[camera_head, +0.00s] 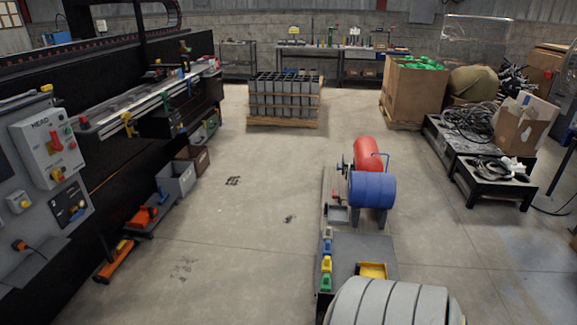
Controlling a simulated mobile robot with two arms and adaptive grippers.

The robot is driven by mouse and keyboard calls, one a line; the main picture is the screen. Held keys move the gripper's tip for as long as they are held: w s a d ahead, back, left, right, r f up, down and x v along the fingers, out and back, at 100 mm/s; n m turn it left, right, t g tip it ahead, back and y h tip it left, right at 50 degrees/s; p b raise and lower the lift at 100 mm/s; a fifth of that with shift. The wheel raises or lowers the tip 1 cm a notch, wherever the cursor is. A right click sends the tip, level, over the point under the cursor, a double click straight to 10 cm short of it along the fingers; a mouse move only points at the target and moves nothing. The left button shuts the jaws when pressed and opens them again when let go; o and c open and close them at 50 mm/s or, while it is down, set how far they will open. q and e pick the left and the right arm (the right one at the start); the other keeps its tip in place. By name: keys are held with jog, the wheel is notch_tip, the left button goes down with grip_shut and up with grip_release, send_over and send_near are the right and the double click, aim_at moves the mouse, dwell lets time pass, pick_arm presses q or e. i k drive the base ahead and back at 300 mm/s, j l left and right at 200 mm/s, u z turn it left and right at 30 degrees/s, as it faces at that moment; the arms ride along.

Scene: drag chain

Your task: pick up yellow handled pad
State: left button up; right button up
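A small yellow item (372,271) lies on a dark grey flat surface (352,250) at the lower middle right. Its front is partly hidden by a large light grey ribbed object. It may be the yellow handled pad, but it is too small to be sure. Along the left edge of that surface is a row of small blocks: a yellow one (326,264), a green one (325,282) and a blue one (327,246). Neither of my grippers is in view.
The grey ribbed object (385,305) fills the bottom right. Blue (373,190) and red (367,150) drums stand behind the surface. A long machine (120,165) lines the left, with bins and orange tools beside it. The concrete floor (240,220) between is mostly open.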

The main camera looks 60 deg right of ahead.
aim_at(326, 263)
jog(key=i+j+z, duration=0.1)
jog(key=i, duration=0.35)
jog(key=i+j+z, duration=0.1)
jog(key=i, duration=0.35)
jog(key=i+l+z, duration=0.1)
jog(key=i+z, duration=0.6)
jog(key=z, duration=0.2)
jog(key=i+j+z, duration=0.1)
jog(key=i+z, duration=0.3)
jog(key=k, duration=0.1)
